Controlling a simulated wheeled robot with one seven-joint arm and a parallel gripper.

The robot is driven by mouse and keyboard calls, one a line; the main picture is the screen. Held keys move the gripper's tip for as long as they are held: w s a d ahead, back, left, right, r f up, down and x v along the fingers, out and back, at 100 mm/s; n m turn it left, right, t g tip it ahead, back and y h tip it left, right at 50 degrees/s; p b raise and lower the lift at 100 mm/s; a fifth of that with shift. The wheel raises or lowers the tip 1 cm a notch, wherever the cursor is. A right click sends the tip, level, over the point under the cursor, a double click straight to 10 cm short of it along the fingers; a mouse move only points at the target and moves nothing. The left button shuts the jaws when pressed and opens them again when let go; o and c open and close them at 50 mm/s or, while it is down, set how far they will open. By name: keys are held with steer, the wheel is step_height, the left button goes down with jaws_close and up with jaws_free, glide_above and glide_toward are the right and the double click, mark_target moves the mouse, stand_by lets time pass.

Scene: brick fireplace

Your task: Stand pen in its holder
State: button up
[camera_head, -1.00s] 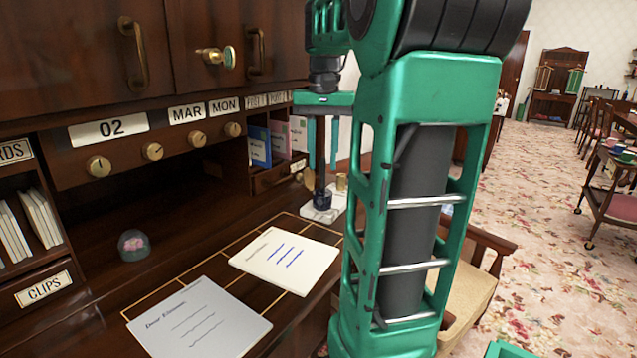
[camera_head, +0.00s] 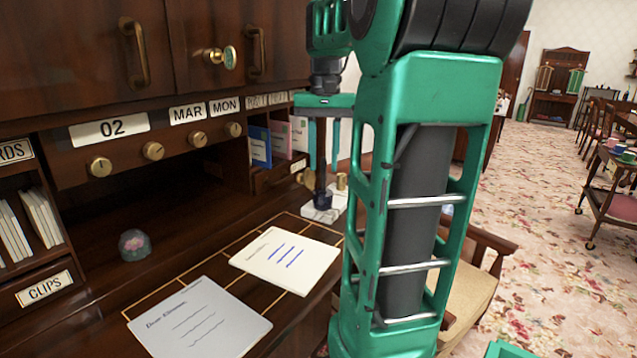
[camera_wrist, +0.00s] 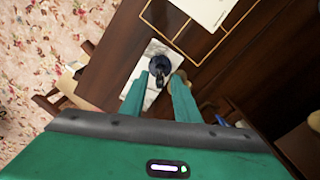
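A dark, slim pen (camera_head: 320,160) is upright between the fingers of my gripper (camera_head: 323,165) in the head view. Its lower end meets the small dark-blue holder (camera_head: 322,200), which sits on a white marbled base on the desk. I cannot tell how deep the pen sits in it. My gripper's two green fingers are apart, one each side of the pen, with a visible gap. In the wrist view, the fingertips of my gripper (camera_wrist: 165,80) are above the holder (camera_wrist: 159,64), and the pen, seen end-on, is hard to separate from it.
Two written sheets (camera_head: 286,258) (camera_head: 200,322) lie on the dark desk. A glass paperweight (camera_head: 134,244) stands at the left. Small brass items (camera_head: 341,182) are close beside the holder. Cabinet doors with brass handles (camera_head: 134,54) overhang the desk. A chair (camera_head: 468,285) stands at the right.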

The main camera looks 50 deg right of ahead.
jaws_close()
steer(key=shift+r, duration=1.6)
stand_by(0.4)
steer(key=shift+r, duration=1.25)
